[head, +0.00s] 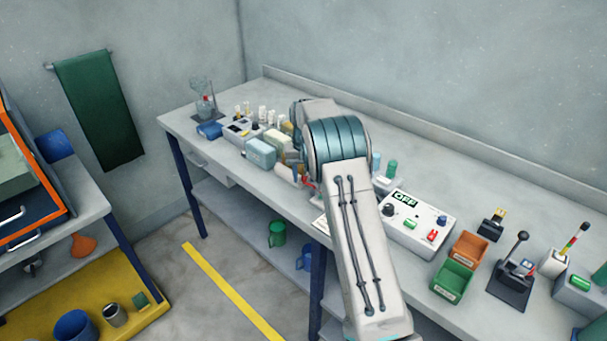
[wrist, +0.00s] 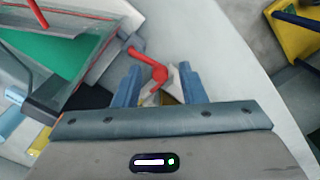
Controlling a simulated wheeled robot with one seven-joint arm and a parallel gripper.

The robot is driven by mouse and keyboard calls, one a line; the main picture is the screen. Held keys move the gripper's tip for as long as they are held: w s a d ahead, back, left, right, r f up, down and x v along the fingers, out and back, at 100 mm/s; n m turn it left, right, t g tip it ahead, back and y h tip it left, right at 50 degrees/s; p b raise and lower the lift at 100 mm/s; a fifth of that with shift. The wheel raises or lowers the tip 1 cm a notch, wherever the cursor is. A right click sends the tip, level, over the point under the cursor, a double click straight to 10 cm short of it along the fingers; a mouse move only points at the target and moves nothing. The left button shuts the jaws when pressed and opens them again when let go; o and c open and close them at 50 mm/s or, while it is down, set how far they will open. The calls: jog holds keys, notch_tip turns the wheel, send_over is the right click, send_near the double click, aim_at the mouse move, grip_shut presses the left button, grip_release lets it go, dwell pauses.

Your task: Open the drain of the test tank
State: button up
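In the wrist view, a red lever handle (wrist: 152,70) with a round hub and bent arms shows beyond and between my fingers. My gripper (wrist: 161,76) is open, with one blue-grey finger on each side of the hub. I cannot tell whether either finger touches it. A grey-walled tank with a green inside (wrist: 62,55) is at the upper left, beside the handle; it looks like the test tank. In the head view my arm hides most of the tank and gripper, and only a small red part (head: 311,184) shows beside the arm.
Pale boxes (head: 261,153) and several small bottles crowd the bench left of my arm. To the right are a white control box (head: 416,222) reading OFF, an orange bin (head: 468,248), a green bin (head: 453,279) and a lever unit (head: 513,270). A wall stands behind.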

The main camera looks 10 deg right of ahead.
aim_at(304, 177)
jog(key=shift+r, duration=0.1)
notch_tip(304, 177, up, 14)
jog(key=b, duration=0.1)
dwell(0.4)
jog(key=s+r+t, duration=0.1)
jog(key=s+r, duration=0.3)
jog(key=s, duration=0.6)
jog(key=s+r+t, duration=0.1)
jog(key=s+r, duration=0.3)
jog(key=s, duration=0.6)
jog(key=s+f, duration=0.3)
jog(key=s, duration=0.8)
jog(key=s+f+n+t, duration=0.1)
jog(key=s+f, duration=0.3)
jog(key=s, duration=0.7)
jog(key=shift+s+a+f, duration=0.2)
jog(key=shift+a+f, duration=0.1)
jog(key=shift+a, duration=0.1)
